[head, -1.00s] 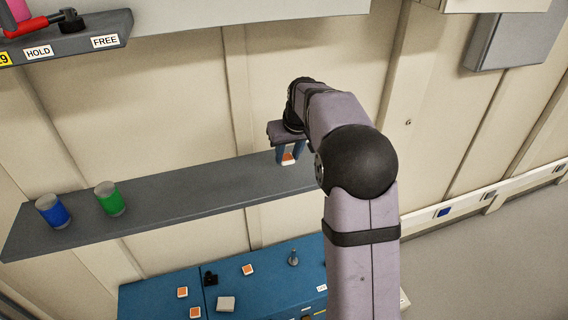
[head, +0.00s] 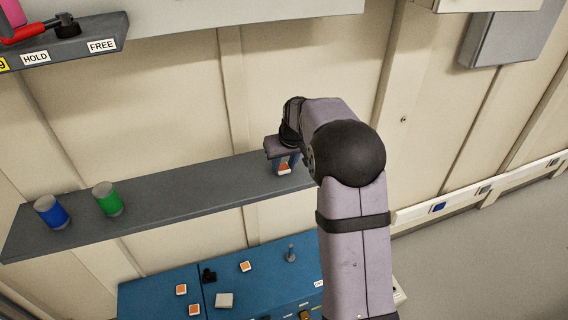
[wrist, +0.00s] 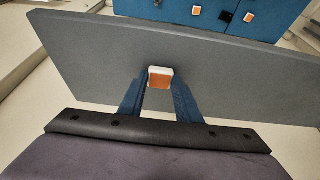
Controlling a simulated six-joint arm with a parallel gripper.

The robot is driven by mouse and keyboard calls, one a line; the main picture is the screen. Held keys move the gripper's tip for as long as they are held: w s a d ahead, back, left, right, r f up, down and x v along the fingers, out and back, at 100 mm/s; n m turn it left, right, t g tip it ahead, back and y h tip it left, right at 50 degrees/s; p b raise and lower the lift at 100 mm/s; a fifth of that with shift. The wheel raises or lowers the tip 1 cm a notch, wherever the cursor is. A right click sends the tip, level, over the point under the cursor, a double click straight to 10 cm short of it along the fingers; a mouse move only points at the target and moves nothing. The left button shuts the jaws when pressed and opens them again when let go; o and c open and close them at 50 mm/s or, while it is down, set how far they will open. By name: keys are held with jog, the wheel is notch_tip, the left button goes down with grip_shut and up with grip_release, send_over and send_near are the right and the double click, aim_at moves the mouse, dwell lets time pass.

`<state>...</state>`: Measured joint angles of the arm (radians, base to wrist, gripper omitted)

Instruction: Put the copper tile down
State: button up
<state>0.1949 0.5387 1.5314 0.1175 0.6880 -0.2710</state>
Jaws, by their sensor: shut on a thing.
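The copper tile (head: 284,168), an orange-faced square with a white rim, is between the two blue fingers of my gripper (head: 286,163). In the wrist view the copper tile (wrist: 160,79) sits at the fingertips, and my gripper (wrist: 159,82) is shut on it. The grey shelf (head: 170,196) lies directly beneath the tile, toward the shelf's right end. I cannot tell whether the tile touches the shelf or hangs just above it.
A blue can (head: 51,211) and a green can (head: 107,198) stand on the shelf's left part. Below is a blue bench (head: 160,297) with several orange tiles and small parts. An upper shelf (head: 98,31) has HOLD and FREE labels. The shelf's middle is clear.

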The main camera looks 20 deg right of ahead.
jog(key=o, duration=1)
jog(key=shift+f, duration=0.1)
jog(key=shift+s+r, duration=0.15)
jog(key=shift+r, duration=0.45)
jog(key=b+v, duration=0.3)
jog(key=v, duration=0.8)
jog(key=shift+r, duration=0.1)
jog(key=shift+s, duration=0.1)
jog(key=s+a+f+g, duration=0.1)
jog(key=s+a+f, duration=0.2)
jog(key=s+f, duration=0.3)
jog(key=s+a+f+g, duration=0.2)
jog(key=s+f, duration=0.4)
jog(key=s, duration=0.7)
jog(key=s+a+f+g, duration=0.1)
jog(key=s+a+f, duration=0.3)
jog(key=s+f, duration=0.3)
jog(key=shift+s+f+g, duration=0.1)
jog(key=shift+s+g, duration=0.2)
jog(key=shift+s, duration=1)
